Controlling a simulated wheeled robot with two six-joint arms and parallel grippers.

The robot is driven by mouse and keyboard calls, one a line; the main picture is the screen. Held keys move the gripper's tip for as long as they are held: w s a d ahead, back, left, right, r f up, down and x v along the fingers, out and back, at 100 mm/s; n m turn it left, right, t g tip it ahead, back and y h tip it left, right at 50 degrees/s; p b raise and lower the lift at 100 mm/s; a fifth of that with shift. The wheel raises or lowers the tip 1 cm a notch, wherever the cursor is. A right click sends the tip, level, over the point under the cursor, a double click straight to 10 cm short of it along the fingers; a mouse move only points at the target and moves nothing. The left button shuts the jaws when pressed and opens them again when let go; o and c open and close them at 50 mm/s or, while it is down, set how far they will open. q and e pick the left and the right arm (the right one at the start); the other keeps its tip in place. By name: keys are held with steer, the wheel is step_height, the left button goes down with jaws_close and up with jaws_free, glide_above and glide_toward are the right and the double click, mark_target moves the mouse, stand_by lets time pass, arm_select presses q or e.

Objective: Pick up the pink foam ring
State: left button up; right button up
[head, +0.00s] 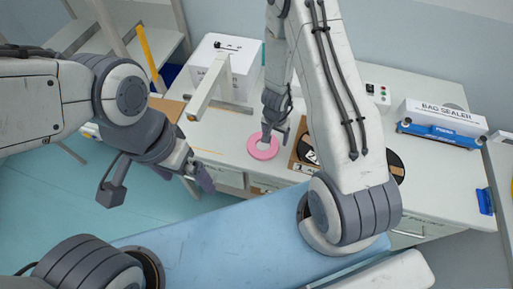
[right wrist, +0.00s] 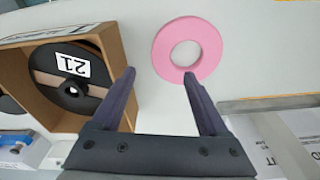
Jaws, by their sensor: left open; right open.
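The pink foam ring (head: 263,153) lies flat on the white bench top in the head view. In the right wrist view the ring (right wrist: 187,48) is ahead of the fingertips, whole and unobstructed except close to the right-hand finger's tip. My right gripper (head: 273,135) is over the ring's far side in the head view. In the right wrist view my right gripper (right wrist: 159,76) is open with nothing between its fingers; whether a finger touches the ring I cannot tell. My left gripper (head: 198,178) is open and empty, off the bench's front edge at the left.
A cardboard box (right wrist: 116,50) holding a black reel marked 21 (right wrist: 75,80) stands beside the ring. A white box (head: 232,66) stands behind it to the left. A bag sealer box (head: 441,121) is at the right. The bench front edge is near the ring.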

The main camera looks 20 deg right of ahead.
mark_target(273, 149)
step_height(273, 149, down, 3)
steer(key=shift+w+r+b, duration=0.1)
steer(key=shift+b, duration=0.5)
step_height(273, 149, down, 4)
steer(key=shift+r+b, duration=0.2)
steer(key=shift+b, duration=0.9)
steer(key=shift+f, duration=0.6)
steer(key=shift+c, duration=0.3)
